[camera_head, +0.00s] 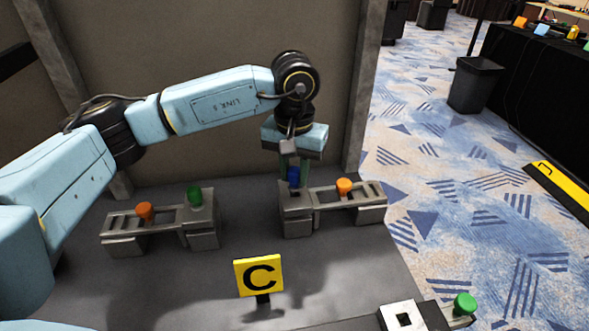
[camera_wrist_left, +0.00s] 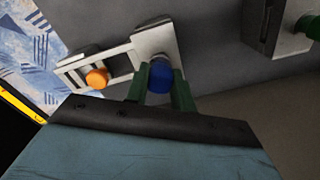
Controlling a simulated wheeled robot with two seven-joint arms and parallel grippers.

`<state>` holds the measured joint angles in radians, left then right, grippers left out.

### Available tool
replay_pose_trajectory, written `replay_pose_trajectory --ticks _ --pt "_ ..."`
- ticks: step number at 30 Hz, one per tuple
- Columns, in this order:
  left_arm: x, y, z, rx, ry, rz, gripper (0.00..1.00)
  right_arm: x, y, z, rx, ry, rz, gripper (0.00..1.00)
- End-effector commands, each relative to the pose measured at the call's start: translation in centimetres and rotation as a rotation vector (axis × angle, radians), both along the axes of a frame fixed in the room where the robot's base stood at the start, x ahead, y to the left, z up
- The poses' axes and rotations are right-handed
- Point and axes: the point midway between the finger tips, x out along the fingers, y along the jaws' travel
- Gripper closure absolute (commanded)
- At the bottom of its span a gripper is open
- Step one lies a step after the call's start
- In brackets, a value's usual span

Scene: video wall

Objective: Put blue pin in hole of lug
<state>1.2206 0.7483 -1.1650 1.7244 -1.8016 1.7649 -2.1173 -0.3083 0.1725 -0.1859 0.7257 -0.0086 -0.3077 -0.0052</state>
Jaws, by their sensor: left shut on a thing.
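The blue pin (camera_head: 293,176) is between the green fingers of my left gripper (camera_head: 293,172), which is shut on it. The pin also shows in the left wrist view (camera_wrist_left: 160,76), between the fingertips (camera_wrist_left: 160,90). The pin is at the top of the grey lug block (camera_head: 296,217) at the left end of the right-hand fixture. The block shows in the left wrist view (camera_wrist_left: 153,40) too. The hole is hidden, so I cannot tell how deep the pin sits. My right gripper is not in view.
The same fixture carries an orange pin (camera_head: 344,187). A second fixture at the left holds an orange pin (camera_head: 145,211) and a green pin (camera_head: 194,197). A yellow C sign (camera_head: 259,275) stands in front. A green knob (camera_head: 465,303) is at the lower right.

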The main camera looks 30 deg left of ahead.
Motion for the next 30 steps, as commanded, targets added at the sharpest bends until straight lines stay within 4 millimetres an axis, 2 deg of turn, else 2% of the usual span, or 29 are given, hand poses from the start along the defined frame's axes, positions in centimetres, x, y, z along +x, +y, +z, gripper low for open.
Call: replay_pose_trajectory --ticks 11,30 --pt "0.0 0.0 0.0 0.0 0.0 0.0 0.99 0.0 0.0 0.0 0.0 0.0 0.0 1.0" --pt "0.0 0.0 -1.8 0.001 0.0 0.0 0.99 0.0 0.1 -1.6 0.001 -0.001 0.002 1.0"
